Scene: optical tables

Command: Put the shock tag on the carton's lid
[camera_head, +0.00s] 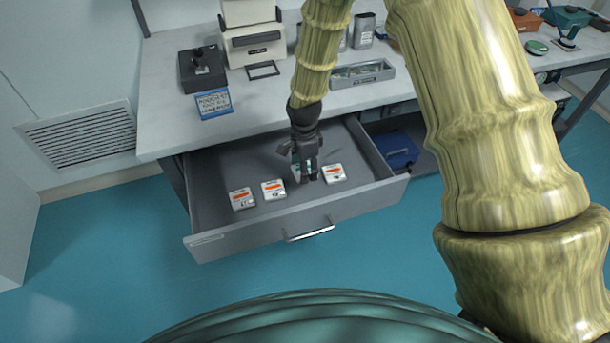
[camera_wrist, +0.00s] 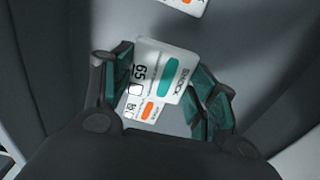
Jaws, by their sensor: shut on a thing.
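My gripper (camera_head: 305,172) points down into the open drawer (camera_head: 350,204) of the table. In the wrist view its fingers (camera_wrist: 163,88) are shut on a white shock tag (camera_wrist: 153,64) with a teal stripe, the word SHOCK and the number 65. In the head view the gripper mostly hides this tag. I cannot tell whether the tag is clear of the drawer floor. I cannot surely make out a carton or its lid in either view.
Orange-striped tags lie in the drawer: one at left (camera_head: 241,199), one beside it (camera_head: 273,189), one right of my gripper (camera_head: 334,173). The table top (camera_head: 165,112) bears a white device (camera_head: 254,42), a grey tray (camera_head: 362,75) and a blue-edged sign (camera_head: 213,104). Drawer walls surround my gripper.

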